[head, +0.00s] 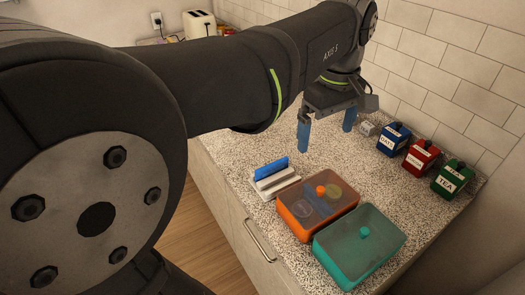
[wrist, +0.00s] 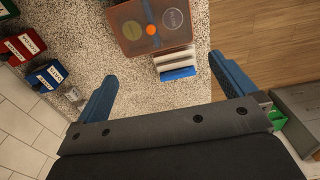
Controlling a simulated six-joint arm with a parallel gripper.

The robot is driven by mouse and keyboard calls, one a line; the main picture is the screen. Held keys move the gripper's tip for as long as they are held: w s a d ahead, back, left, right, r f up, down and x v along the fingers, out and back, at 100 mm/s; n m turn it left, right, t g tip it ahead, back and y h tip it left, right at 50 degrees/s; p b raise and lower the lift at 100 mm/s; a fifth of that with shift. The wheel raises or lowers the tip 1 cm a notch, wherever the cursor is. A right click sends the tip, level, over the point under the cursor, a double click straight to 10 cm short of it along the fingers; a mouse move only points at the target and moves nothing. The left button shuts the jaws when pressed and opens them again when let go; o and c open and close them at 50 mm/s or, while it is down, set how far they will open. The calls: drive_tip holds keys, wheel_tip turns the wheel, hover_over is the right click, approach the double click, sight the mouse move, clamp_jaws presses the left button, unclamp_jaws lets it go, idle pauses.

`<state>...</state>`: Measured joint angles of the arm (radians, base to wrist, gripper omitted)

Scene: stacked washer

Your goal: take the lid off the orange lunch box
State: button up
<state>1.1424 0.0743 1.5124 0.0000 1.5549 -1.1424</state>
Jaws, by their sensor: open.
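The orange lunch box (head: 300,215) stands on the speckled counter in the head view, with a see-through lid (head: 325,203) on it. The lid has an orange knob (head: 321,190), and round shapes show through it. The box also shows at the top of the wrist view (wrist: 128,35), with its orange knob (wrist: 151,30). My gripper (head: 327,128) is above the counter, behind the box in the head view. Its two blue fingers are wide apart with nothing between them; they also show in the wrist view (wrist: 164,82). It is apart from the box.
A teal box (head: 340,262) with a knobbed lid is close beside the orange one. A white holder with a blue item (head: 272,170) lies to its left. Blue (head: 393,140), red (head: 421,158) and green (head: 453,179) canisters line the wall. A toaster (head: 199,24) stands far back.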

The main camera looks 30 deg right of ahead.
drive_tip(key=shift+r, duration=0.3)
drive_tip(key=c, duration=1.2)
